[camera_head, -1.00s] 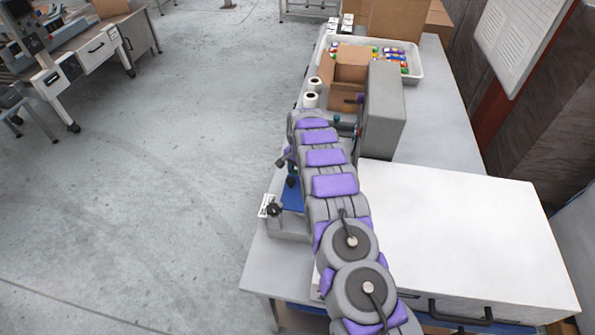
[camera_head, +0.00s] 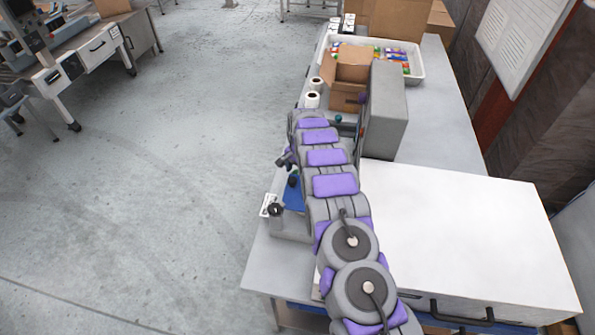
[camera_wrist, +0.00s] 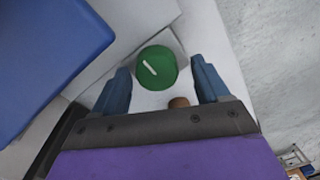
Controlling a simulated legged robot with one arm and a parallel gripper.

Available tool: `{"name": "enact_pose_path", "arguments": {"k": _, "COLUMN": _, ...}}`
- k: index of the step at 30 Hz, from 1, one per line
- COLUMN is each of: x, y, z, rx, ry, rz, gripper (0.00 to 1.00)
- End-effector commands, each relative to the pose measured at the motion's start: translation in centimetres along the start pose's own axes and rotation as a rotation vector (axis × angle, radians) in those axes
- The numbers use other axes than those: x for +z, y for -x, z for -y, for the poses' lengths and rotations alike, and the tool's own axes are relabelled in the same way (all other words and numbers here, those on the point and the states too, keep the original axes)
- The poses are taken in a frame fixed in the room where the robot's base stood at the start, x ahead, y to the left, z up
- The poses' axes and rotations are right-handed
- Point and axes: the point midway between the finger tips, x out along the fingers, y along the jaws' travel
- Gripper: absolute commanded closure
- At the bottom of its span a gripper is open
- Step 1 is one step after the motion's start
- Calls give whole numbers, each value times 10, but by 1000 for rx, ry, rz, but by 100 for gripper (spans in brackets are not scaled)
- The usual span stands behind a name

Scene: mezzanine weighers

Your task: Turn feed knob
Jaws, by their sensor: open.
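A green round knob (camera_wrist: 156,67) with a white pointer line shows in the wrist view, on a pale grey panel. I cannot tell from its look alone whether it is the feed knob. My gripper (camera_wrist: 162,86) is open, its two blue fingers apart on either side of the knob's near edge, with gaps showing at both sides. A small brown round part (camera_wrist: 179,102) sits between the fingers, nearer the palm. In the head view my arm covers the gripper's work area. A black knob (camera_head: 276,209) on a white plate stands left of my arm.
A blue surface (camera_wrist: 45,65) fills the wrist view's upper left; it also shows beside my arm in the head view (camera_head: 293,197). A grey box-shaped unit (camera_head: 386,110), an open carton (camera_head: 346,95) and a white tray (camera_head: 414,78) stand farther along the bench.

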Motion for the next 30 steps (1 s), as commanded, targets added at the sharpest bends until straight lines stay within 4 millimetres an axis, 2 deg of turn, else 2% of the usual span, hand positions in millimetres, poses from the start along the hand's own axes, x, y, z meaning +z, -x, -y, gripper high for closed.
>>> {"name": "enact_pose_path", "arguments": {"k": 4, "x": -1, "y": 5, "z": -1, "rx": 0, "ry": 0, "rz": 0, "gripper": 25}}
{"name": "enact_pose_path", "arguments": {"k": 8, "x": 0, "y": 21, "z": 0, "rx": 0, "ry": 0, "rz": 1, "gripper": 25}}
{"name": "enact_pose_path", "arguments": {"k": 21, "x": -1, "y": 120, "z": 4, "rx": -3, "ry": 1, "rz": -6, "gripper": 25}}
{"name": "enact_pose_path", "arguments": {"k": 27, "x": 0, "y": 153, "z": 4, "rx": 0, "ry": 0, "rz": -3, "gripper": 25}}
{"name": "enact_pose_path", "arguments": {"k": 30, "x": 1, "y": 163, "z": 3, "rx": 3, "ry": 0, "rz": 0, "gripper": 25}}
